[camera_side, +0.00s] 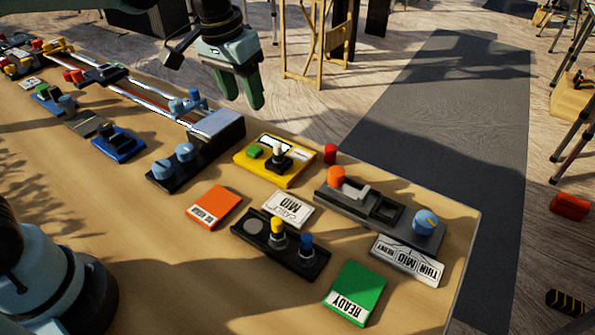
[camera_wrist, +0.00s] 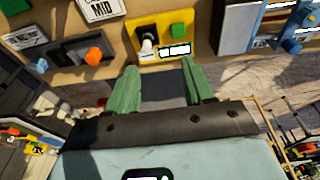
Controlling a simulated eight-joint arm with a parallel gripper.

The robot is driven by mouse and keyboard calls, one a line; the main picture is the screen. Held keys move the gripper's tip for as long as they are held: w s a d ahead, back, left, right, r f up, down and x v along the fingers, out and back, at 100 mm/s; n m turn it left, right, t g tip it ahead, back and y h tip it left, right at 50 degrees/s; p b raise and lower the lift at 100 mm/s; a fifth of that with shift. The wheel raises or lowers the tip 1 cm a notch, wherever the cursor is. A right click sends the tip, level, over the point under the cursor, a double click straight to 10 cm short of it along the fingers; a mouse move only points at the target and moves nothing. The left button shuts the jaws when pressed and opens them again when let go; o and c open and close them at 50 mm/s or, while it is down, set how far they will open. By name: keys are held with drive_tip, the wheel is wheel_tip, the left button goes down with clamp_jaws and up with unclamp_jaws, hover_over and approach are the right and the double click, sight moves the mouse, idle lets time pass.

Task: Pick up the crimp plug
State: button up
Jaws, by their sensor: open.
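No label picks out the crimp plug, so I cannot tell which piece it is. A small red cylinder (camera_side: 330,153) stands at the cart's edge. A white-topped black plug (camera_side: 279,155) stands on the yellow tray (camera_side: 262,178). A yellow-topped plug (camera_side: 277,230) and a blue-topped plug (camera_side: 306,245) stand upright in a black holder (camera_side: 255,243). My gripper (camera_side: 245,103) is open and empty, its green fingers raised near the cart's far edge. In the wrist view my gripper (camera_wrist: 160,78) has its fingers apart below the yellow tray (camera_wrist: 179,26), touching nothing visible.
A grey fixture (camera_side: 321,197) with orange and blue knobs is at the right. Orange (camera_side: 213,202), white (camera_side: 289,205) and green (camera_side: 357,285) cards lie on the cart top. Slider rails (camera_side: 160,100) run along the far left. Bare wood is in front.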

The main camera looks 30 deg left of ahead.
drive_tip(key=g, duration=0.2)
hover_over(278, 144)
drive_tip(key=f, duration=0.2)
wheel_tip(278, 144, down, 12)
drive_tip(key=shift+f, duration=0.15)
idle(0.4)
drive_tip(key=shift+c, duration=0.4)
clamp_jaws()
